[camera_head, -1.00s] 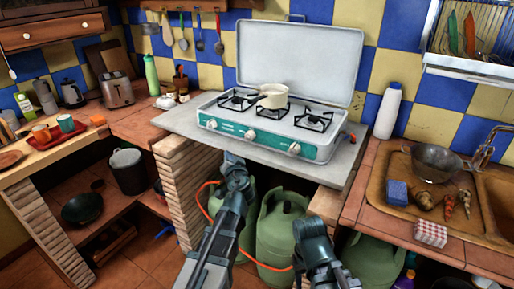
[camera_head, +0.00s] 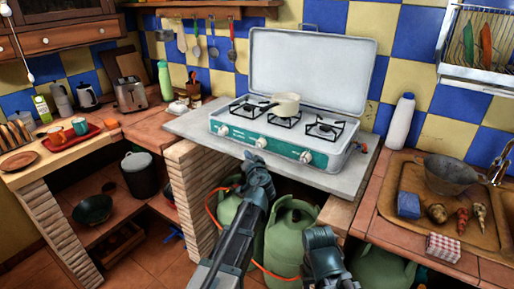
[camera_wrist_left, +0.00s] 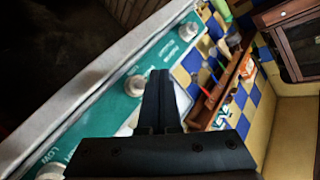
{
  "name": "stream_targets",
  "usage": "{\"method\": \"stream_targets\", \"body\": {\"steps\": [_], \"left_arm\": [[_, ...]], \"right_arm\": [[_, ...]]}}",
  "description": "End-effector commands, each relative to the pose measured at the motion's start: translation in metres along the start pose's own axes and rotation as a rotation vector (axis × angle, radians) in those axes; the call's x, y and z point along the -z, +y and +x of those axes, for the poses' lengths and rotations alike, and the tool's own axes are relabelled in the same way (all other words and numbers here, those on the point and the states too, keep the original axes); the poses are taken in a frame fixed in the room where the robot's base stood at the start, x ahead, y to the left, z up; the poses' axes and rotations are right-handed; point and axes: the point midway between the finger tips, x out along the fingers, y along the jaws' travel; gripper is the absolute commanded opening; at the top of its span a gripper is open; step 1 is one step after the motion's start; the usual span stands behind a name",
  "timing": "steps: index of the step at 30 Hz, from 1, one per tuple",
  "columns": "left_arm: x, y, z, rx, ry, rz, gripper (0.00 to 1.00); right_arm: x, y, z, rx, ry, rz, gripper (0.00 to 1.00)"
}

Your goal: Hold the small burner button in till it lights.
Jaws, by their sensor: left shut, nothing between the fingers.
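A camping stove has a teal front panel (camera_head: 282,147) with white knobs: a left knob (camera_head: 222,131), a middle knob (camera_head: 261,142) and a right knob (camera_head: 306,157). Which serves the small burner is unclear, and no separate button is distinct. My left gripper (camera_head: 251,160) is shut and empty, just below and in front of the middle knob. In the left wrist view its closed fingers (camera_wrist_left: 160,98) appear beside the middle knob (camera_wrist_left: 135,86); contact cannot be told. My right gripper (camera_head: 320,236) is low in front of the counter; its fingers are not clear.
The lid (camera_head: 312,75) is raised behind. Green gas bottles (camera_head: 290,240) and an orange hose (camera_head: 212,213) are below the slab. A white bottle (camera_head: 400,118) stands right of the stove.

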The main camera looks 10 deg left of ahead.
Motion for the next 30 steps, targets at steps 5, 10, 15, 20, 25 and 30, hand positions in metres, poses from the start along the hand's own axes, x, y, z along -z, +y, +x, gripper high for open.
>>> {"method": "stream_targets", "body": {"steps": [5,10,15,20,25,30], "left_arm": [[0.013,0.013,0.018,-0.001,0.001,0.0,0.0],[0.016,0.017,0.022,-0.001,0.0,-0.001,0.0],[0.016,0.016,0.022,0.0,0.0,-0.001,0.0],[0.016,0.016,0.022,0.0,0.0,-0.001,0.0],[0.016,0.016,0.022,0.0,0.0,-0.001,0.0],[0.016,0.016,0.022,0.0,0.0,-0.001,0.0]], "right_arm": [[0.0,0.0,0.0,0.0,0.0,0.0,0.47],[0.0,0.0,0.0,0.0,0.0,0.0,0.47],[0.0,0.0,0.0,0.0,0.0,0.0,0.47],[0.0,0.0,0.0,0.0,0.0,0.0,0.47],[0.0,0.0,0.0,0.0,0.0,0.0,0.47],[0.0,0.0,0.0,0.0,0.0,0.0,0.47]]}}
